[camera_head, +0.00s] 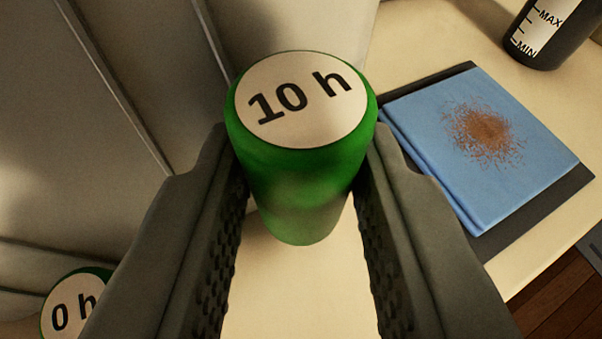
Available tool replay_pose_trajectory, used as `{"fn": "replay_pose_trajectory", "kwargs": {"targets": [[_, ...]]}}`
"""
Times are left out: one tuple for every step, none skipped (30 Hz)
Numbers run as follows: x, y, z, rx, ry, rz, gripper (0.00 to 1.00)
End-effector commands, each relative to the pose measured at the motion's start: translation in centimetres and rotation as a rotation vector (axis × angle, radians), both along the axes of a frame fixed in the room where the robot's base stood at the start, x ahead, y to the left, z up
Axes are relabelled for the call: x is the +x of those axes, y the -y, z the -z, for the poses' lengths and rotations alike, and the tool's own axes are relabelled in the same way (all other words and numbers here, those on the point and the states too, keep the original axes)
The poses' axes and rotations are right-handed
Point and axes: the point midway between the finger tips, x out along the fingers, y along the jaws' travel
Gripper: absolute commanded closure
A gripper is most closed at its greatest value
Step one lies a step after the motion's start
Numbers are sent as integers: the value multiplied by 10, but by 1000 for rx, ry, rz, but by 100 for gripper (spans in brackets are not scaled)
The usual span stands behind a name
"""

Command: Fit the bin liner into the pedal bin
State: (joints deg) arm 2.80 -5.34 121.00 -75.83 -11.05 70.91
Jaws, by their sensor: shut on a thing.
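My gripper (298,165) is shut on a green cylinder (300,185), with one dark ridged finger on either side. The cylinder has a pale round top marked "10 h" and narrows toward its lower end. Its sides are partly hidden by the fingers. I cannot tell whether its base touches the pale surface below. I see no bin liner and no pedal bin that I can make out in this view.
A second green cylinder (70,304) marked "0 h" is at the lower left, partly cut off. At right, a folded blue cloth (420,140) with a brown stain lies on a dark flat board (497,250). A dark container (556,45) marked MAX and MIN stands upper right. Pale panels fill the left.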

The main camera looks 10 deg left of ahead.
Motion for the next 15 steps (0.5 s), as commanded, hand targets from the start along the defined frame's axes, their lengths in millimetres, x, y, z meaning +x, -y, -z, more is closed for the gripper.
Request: {"fn": "replay_pose_trajectory", "kwargs": {"targets": [[0,0,-6,-2,2,-2,94],[0,0,-9,-2,2,-3,94],[0,0,-13,-2,2,-3,94],[0,0,-17,-1,2,-3,94],[0,0,-20,-1,2,-3,94],[0,0,-25,-2,2,-2,94],[0,0,-28,-2,2,-2,94],[0,0,-31,-2,2,-1,94],[0,0,-35,-2,2,-1,94],[0,0,-38,-2,2,-2,94],[0,0,-42,-2,3,-3,94],[0,0,-46,-1,3,-3,94],[0,0,-50,-1,3,-3,94],[0,0,-53,-1,3,-3,94],[0,0,-57,-3,2,-2,94]]}}
